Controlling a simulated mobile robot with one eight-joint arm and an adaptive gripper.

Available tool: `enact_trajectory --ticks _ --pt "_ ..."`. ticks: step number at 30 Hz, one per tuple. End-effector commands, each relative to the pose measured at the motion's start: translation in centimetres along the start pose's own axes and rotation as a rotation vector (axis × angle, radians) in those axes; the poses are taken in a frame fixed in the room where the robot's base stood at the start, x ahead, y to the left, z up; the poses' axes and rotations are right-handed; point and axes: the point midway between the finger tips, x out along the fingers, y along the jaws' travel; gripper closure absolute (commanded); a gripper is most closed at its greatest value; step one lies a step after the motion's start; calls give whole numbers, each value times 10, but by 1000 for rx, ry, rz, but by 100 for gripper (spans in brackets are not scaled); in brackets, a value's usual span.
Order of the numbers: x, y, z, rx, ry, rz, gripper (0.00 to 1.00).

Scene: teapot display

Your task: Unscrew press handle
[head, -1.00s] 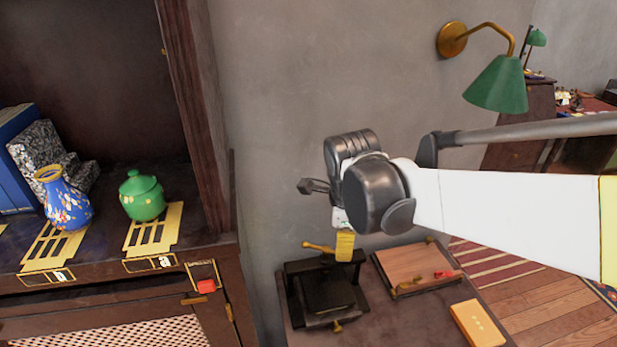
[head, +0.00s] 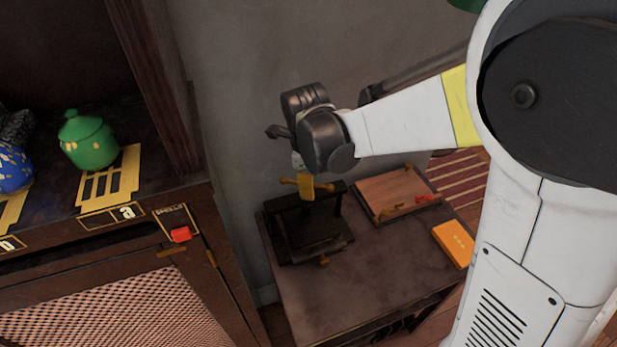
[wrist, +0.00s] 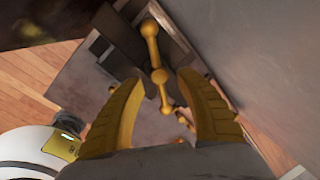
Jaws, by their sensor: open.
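The press handle is a brass bar with ball ends and a round middle hub. It sits on top of the dark press (head: 283,228), on the small table. In the wrist view, the press handle (wrist: 151,30) runs lengthwise between my two yellow fingers, with its hub near the fingertips. My gripper (wrist: 158,77) is open, one finger on each side of the handle, with gaps visible on both sides. In the head view, my gripper (head: 307,187) points down at the handle, and a finger hides part of it.
A wooden board (head: 385,196) with small red and brass pieces lies right of the press. An orange box (head: 454,244) is near the table's right edge. The wall is close behind. A cabinet (head: 130,250) with a green pot (head: 88,142) stands left. The table's front (head: 350,285) is clear.

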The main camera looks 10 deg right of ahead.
Motion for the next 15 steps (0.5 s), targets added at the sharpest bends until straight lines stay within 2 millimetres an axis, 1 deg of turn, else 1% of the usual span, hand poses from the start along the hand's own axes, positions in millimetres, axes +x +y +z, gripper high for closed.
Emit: enact_trajectory --ticks 7,8,9,11,12,15 --pt "0 0 0 0 0 0 58" --pt "0 0 0 0 0 0 65" --pt "0 0 0 0 0 0 77" --pt "0 0 0 0 0 0 96" --pt "0 0 0 0 0 0 100" --pt "0 0 0 0 0 0 100"
